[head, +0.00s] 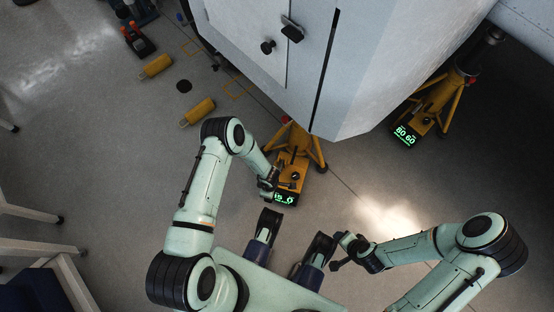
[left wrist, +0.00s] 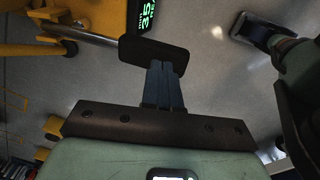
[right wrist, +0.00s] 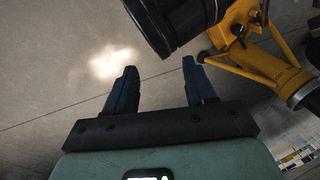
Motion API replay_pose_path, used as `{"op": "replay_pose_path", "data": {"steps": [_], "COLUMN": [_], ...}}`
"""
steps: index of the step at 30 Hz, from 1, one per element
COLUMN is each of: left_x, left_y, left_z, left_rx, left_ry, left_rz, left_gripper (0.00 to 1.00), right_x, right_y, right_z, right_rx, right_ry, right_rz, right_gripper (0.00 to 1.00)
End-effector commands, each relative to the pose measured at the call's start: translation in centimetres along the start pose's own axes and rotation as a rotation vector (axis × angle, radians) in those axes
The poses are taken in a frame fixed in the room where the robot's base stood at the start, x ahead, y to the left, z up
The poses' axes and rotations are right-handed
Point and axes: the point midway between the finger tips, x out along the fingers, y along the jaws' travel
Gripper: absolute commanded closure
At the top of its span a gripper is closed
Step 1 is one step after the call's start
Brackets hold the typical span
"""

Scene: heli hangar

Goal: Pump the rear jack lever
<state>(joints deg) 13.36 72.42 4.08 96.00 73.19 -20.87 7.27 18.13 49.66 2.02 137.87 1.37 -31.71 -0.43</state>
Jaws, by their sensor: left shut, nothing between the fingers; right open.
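A yellow jack (head: 292,160) stands under the pale hull in the middle of the head view, with a lit green display on its near side. In the left wrist view its lever is a metal rod ending in a flat black pad (left wrist: 153,62). My left gripper (head: 270,186) is at this jack. In the left wrist view its fingers (left wrist: 163,75) are shut together, with their tips at the black pad; I cannot tell whether they touch. My right gripper (right wrist: 160,75) is open and empty over bare floor. It also shows in the head view (head: 338,252).
Another yellow jack (head: 435,108) with a green display stands to the right under the hull (head: 270,50). Yellow chocks (head: 198,112) lie on the floor at left. White table frames (head: 40,248) stand at lower left. The floor between the jacks is clear.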

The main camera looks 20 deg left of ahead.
Motion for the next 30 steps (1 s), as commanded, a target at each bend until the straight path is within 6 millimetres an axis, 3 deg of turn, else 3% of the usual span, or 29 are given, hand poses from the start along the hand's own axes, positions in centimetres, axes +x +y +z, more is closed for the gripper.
{"op": "replay_pose_path", "data": {"steps": [14,30], "left_x": [3.1,6.0], "left_y": [0.0,0.1], "left_z": [0.0,0.0], "left_rx": [0.001,0.001], "left_ry": [0.000,0.001], "left_rz": [0.000,0.001], "left_gripper": [1.00,1.00], "right_x": [2.6,5.3], "right_y": [1.0,3.9], "right_z": [-3.4,-0.2], "right_rx": [0.008,0.040], "right_ry": [0.098,-0.008], "right_rz": [0.008,0.057], "right_gripper": [0.45,0.45]}}
